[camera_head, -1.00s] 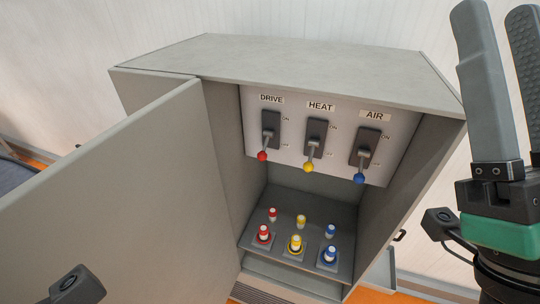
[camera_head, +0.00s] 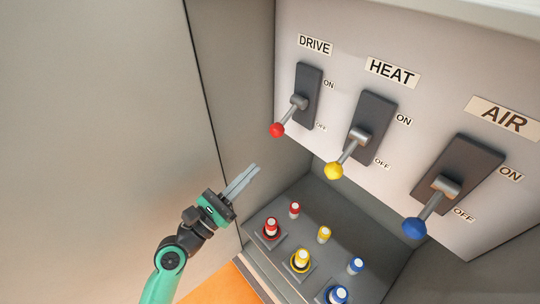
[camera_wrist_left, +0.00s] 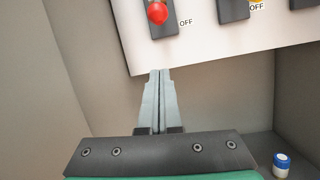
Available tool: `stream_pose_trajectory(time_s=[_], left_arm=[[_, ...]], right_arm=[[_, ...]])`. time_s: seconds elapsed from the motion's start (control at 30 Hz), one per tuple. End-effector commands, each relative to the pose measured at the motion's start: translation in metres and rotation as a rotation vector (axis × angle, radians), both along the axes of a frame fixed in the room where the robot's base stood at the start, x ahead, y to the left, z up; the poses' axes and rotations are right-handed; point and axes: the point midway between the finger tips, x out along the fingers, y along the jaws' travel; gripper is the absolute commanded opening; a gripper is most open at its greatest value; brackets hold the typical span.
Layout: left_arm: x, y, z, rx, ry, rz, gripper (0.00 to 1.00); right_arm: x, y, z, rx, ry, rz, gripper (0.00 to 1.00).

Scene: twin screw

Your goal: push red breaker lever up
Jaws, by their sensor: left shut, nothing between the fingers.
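The red breaker lever (camera_head: 278,129) is under the DRIVE label, its red knob tilted down toward the OFF mark. It also shows at the top of the left wrist view (camera_wrist_left: 157,12). My left gripper (camera_head: 256,168) is shut and empty, below and slightly left of the red knob in the head view, apart from it. In the left wrist view its fingertips (camera_wrist_left: 160,72) lie below the knob, near the panel's lower edge. My right gripper is not in view now.
The yellow HEAT lever (camera_head: 334,171) and blue AIR lever (camera_head: 415,228) also hang down toward OFF. Below the panel, a shelf (camera_head: 349,232) carries red, yellow and blue plugs. The cabinet's side wall (camera_head: 235,80) is close to my left gripper.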

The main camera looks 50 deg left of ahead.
Motion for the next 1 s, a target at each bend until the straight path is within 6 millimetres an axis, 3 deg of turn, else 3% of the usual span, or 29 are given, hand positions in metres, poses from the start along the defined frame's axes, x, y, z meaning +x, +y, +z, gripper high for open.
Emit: stream_pose_trajectory(time_s=[0.5,0.7,1.0], left_arm=[[0.094,0.004,0.034,0.003,-0.002,-0.003,0.00],[0.072,-0.001,0.058,0.004,-0.001,-0.001,0.00],[0.067,-0.002,0.061,0.002,-0.001,-0.002,0.00]], right_arm=[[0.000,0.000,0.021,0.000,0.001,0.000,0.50],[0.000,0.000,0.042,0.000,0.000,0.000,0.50],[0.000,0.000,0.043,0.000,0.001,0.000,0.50]])
